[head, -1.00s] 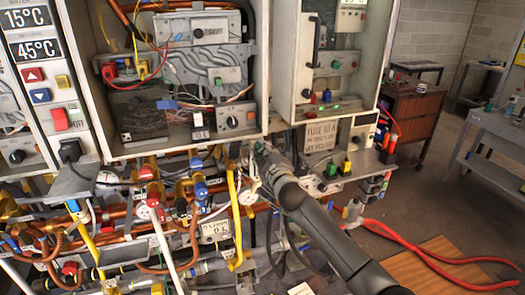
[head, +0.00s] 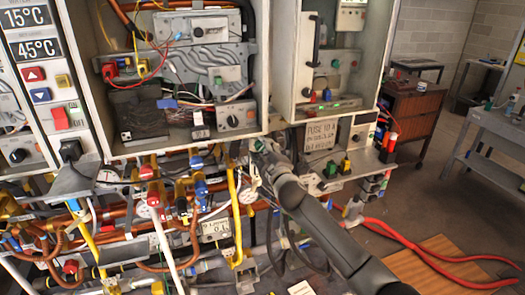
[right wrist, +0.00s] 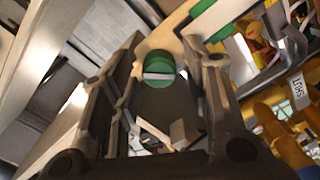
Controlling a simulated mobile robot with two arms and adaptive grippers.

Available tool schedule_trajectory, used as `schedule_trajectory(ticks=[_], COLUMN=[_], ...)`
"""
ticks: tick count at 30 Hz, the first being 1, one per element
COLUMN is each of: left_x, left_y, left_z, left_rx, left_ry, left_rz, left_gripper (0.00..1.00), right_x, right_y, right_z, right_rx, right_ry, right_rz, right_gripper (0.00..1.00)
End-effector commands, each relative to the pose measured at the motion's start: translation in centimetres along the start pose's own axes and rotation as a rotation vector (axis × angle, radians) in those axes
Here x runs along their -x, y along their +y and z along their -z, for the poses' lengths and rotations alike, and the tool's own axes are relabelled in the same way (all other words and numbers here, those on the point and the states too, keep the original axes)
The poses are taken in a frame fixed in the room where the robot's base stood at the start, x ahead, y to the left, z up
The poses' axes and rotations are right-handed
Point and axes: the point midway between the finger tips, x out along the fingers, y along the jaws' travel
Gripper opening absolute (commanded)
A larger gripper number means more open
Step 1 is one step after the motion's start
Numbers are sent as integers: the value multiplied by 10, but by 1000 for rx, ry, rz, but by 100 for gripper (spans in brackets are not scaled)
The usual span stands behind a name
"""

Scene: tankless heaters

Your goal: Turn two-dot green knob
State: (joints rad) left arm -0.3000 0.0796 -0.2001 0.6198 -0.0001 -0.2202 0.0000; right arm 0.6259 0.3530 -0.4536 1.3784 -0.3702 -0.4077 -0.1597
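A round green knob (right wrist: 160,70) with a pale bar across its face shows in the right wrist view, between the fingers of my right gripper (right wrist: 163,52). The fingers stand apart, one on each side of the knob, with a visible gap. I cannot make out any dots on it. In the head view my right gripper (head: 258,150) is at the lower right corner of the open heater cabinet, close to the pipes and valves. The arm hides much of what is there. My left gripper is not in view.
Yellow pipes (head: 236,215) and several valves crowd the space left of my right gripper.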

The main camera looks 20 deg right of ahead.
Motion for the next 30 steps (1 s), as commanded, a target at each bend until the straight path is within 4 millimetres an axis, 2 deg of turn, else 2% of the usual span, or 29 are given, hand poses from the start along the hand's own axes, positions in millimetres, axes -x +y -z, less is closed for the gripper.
schedule_trajectory(ticks=[14, 30], left_x=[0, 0], left_y=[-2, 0], left_z=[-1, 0], left_rx=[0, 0], left_ry=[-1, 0], left_rz=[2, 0], left_gripper=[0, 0], right_x=[6, 66], right_y=[0, 0], right_z=[0, 0], right_rx=[-1, -1], right_ry=[0, 0], right_rz=[-1, 0], right_gripper=[49, 49])
